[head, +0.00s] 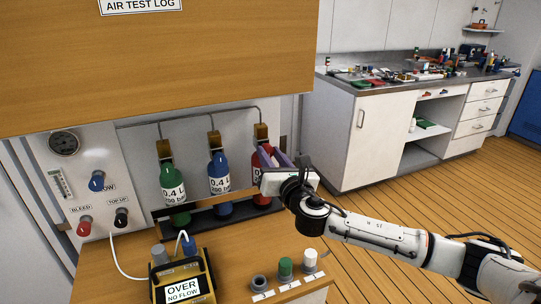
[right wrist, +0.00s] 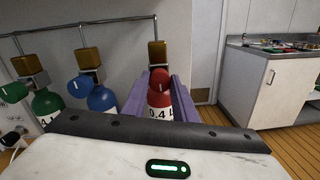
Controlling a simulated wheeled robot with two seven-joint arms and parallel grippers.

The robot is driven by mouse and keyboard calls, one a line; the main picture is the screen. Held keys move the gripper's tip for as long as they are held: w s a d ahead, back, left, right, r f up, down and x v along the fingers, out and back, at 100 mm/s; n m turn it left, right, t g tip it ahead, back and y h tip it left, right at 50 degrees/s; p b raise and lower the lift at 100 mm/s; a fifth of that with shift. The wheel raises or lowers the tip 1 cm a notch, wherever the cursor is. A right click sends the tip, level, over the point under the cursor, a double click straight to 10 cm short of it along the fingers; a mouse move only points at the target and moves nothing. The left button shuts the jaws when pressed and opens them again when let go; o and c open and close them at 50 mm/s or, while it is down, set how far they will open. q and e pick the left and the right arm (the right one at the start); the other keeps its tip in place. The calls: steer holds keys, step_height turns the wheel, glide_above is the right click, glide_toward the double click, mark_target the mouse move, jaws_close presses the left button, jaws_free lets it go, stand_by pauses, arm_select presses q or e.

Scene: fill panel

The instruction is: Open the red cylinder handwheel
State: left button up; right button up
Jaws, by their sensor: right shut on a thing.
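The red cylinder (head: 256,161) is the rightmost of three upright cylinders in the rack, partly hidden by my right gripper (head: 273,160). In the right wrist view the red handwheel (right wrist: 159,75) sits on top of the red cylinder (right wrist: 158,97), under a brass block. The purple fingers of my right gripper (right wrist: 161,80) lie on either side of the handwheel, and the gripper is shut on it. The finger contact itself is partly hidden. My left gripper is in neither view.
A green cylinder (head: 172,182) and a blue cylinder (head: 219,174) stand to the left. A gauge panel (head: 78,160) with knobs is farther left. A yellow meter (head: 181,275) and several capped holders stand on the wooden bench in front. A wooden cabinet (head: 160,70) overhangs above.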

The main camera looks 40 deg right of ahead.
steer(key=shift+n, duration=0.6)
steer(key=o, duration=1)
steer(key=shift+o, duration=0.2)
steer(key=b+v, duration=0.1)
steer(key=v, duration=0.9)
steer(key=shift+s, duration=0.2)
